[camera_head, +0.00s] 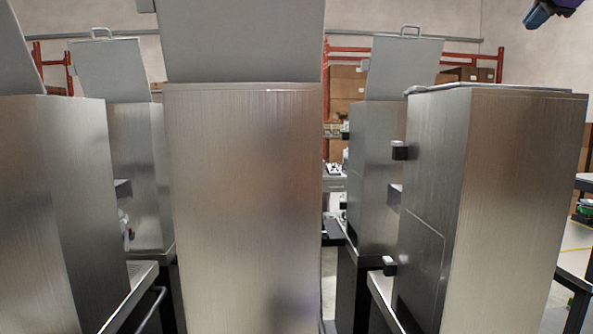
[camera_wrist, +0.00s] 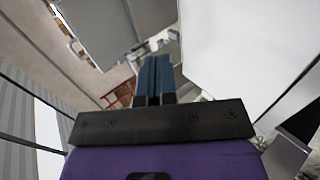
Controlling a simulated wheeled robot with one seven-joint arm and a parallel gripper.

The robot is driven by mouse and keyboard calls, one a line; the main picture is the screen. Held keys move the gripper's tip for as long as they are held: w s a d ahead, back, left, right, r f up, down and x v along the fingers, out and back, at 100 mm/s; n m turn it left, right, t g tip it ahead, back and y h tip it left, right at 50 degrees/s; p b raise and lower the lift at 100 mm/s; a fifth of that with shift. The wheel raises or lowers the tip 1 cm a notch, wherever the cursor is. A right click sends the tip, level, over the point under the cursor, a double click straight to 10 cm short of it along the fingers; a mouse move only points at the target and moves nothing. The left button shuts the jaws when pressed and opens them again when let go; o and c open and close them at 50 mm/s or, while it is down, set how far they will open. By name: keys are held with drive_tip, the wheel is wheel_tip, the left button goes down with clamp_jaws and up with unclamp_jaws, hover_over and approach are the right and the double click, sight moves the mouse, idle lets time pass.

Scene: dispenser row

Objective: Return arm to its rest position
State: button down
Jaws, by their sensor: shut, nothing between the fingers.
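My gripper (camera_head: 537,17) shows at the top right corner of the head view, raised above the right dispenser and apart from it. In the wrist view its two blue fingers (camera_wrist: 153,80) lie together, shut with nothing between them. The rest of my arm is mostly outside the head view.
Tall steel dispensers stand in a row: one in the middle (camera_head: 243,200), one at left (camera_head: 35,210) and one at right (camera_head: 515,200). The middle dispenser's lid (camera_head: 243,40) stands up; the right one's top (camera_head: 490,89) looks flat. More dispensers (camera_head: 375,170) stand behind.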

drive_tip(key=s+a+r+m+t+y, duration=0.25)
drive_tip(key=s+r+m+t, duration=0.2)
drive_tip(key=r+t, duration=0.35)
drive_tip(key=s+a+f+m+g+h, duration=0.1)
drive_tip(key=s+a+f+m+g, duration=0.3)
drive_tip(key=f, duration=1.2)
drive_tip(key=s+a+f+m+g+h, duration=0.1)
drive_tip(key=s+a+f+m+g, duration=0.4)
drive_tip(key=s+a+f, duration=0.6)
drive_tip(key=s+a+f+m+g+h, duration=0.1)
drive_tip(key=s+a+f+m+g, duration=0.3)
drive_tip(key=s+f, duration=1.2)
drive_tip(key=a+f+m, duration=0.1)
drive_tip(key=a+f, duration=0.2)
drive_tip(key=f, duration=0.3)
drive_tip(key=shift+s+a+f, duration=0.15)
drive_tip(key=shift+a+f, duration=0.15)
drive_tip(key=shift+a, duration=0.05)
